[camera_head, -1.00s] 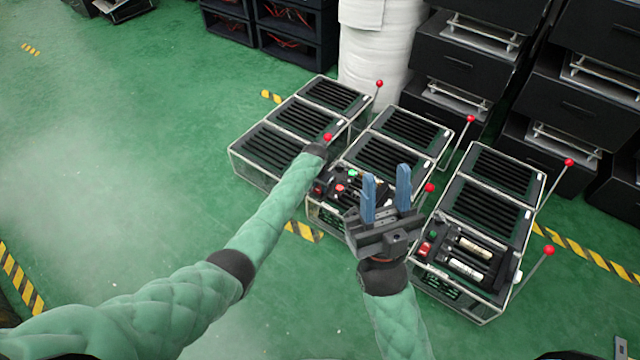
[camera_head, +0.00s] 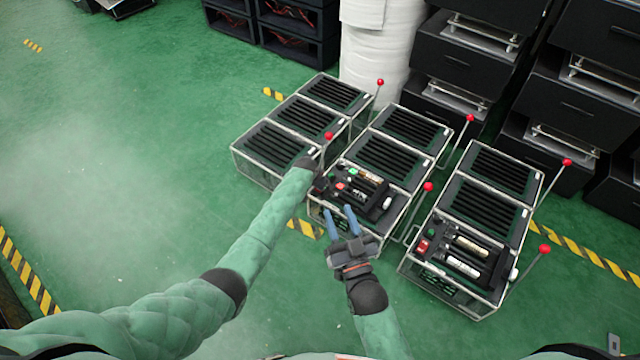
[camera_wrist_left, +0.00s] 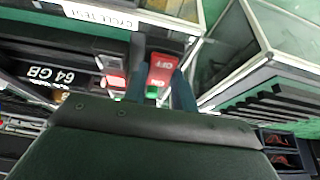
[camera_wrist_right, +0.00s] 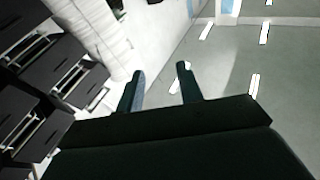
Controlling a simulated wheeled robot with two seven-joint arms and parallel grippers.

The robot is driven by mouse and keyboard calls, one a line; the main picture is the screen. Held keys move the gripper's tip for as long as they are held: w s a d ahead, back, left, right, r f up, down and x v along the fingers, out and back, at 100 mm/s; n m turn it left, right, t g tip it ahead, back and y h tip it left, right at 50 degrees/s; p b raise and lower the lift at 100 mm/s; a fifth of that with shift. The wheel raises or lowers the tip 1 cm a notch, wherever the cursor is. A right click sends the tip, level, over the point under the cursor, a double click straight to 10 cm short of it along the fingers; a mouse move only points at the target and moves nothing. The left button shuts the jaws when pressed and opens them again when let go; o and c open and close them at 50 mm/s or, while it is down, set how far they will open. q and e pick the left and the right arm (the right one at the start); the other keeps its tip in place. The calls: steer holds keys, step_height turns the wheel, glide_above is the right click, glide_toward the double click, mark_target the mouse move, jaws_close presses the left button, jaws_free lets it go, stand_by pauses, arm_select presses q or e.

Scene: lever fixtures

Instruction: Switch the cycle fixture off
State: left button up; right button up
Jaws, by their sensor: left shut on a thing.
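The cycle fixture is the middle black unit in a clear case (camera_head: 390,153) in the head view. In the left wrist view its label "CYCLE TEST" (camera_wrist_left: 100,17) shows at the top, upside down. A red rocker switch marked OFF (camera_wrist_left: 162,68), with a green ON part (camera_wrist_left: 152,92), sits between the fingers of my left gripper (camera_wrist_left: 158,78). My left gripper is shut on this switch. In the head view it is at the near left corner of the fixture, mostly hidden by its own arm. My right gripper (camera_head: 339,210) is open and empty in front of the fixture.
A similar fixture (camera_head: 475,205) stands to the right, and another (camera_head: 285,140) to the left. Thin levers with red knobs (camera_head: 428,187) rise beside them. Black racks (camera_head: 460,65) and a white roll (camera_head: 375,60) stand behind. The green floor (camera_head: 130,180) at left is clear.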

arm_select(q)
steer(key=shift+o, duration=0.2)
steer(key=shift+s+a+t, duration=0.1)
steer(key=shift+t, duration=0.2)
arm_select(e)
steer(key=shift+s+a+f+g, duration=0.1)
steer(key=shift+f+g, duration=0.25)
steer(key=shift+f, duration=0.6)
steer(key=shift+s+f+g, duration=0.1)
steer(key=shift+f+g, duration=0.25)
steer(key=shift+f, duration=0.6)
arm_select(q)
steer(key=shift+c, duration=0.2)
steer(key=o, duration=1)
steer(key=shift+r, duration=0.1)
arm_select(e)
steer(key=shift+w, duration=0.1)
